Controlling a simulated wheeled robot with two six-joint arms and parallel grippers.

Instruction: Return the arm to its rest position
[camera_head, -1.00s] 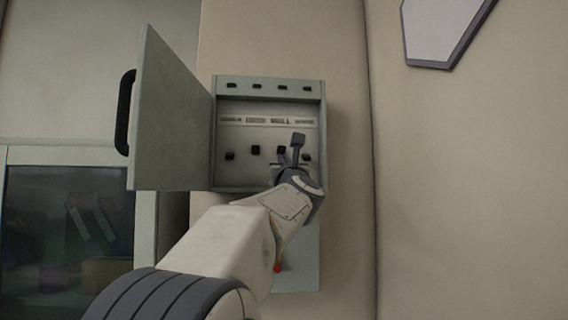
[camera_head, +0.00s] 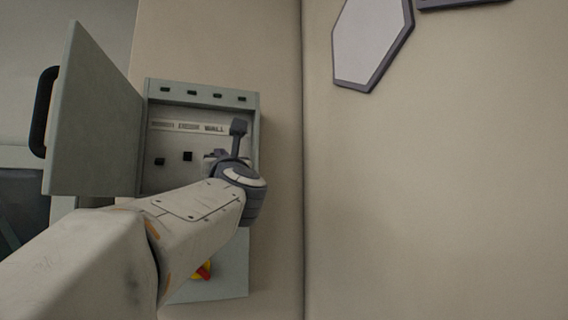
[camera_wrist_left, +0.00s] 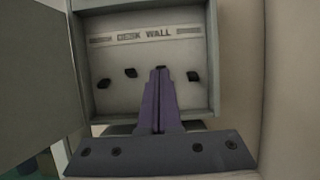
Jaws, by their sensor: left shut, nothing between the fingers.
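My left arm comes in from the lower left in the head view, and its gripper (camera_head: 238,138) is in front of the open wall box (camera_head: 254,150), over the right part of its inside. In the left wrist view my left gripper (camera_wrist_left: 160,72) is shut and empty, its two purple fingers together and pointing at the box. The box (camera_wrist_left: 212,60) shows a label strip (camera_wrist_left: 145,36) reading "DESK WALL" and several dark switches (camera_wrist_left: 193,78) below it. The fingertips overlap one switch in this view; I cannot tell whether they touch it. My right gripper is not in view.
The box's grey door (camera_head: 95,120) with a black handle (camera_head: 43,110) stands open on the left. Below the box is a panel with a red and yellow part (camera_head: 203,270), partly behind my arm. A hexagonal panel (camera_head: 370,40) hangs on the wall. Free room lies right.

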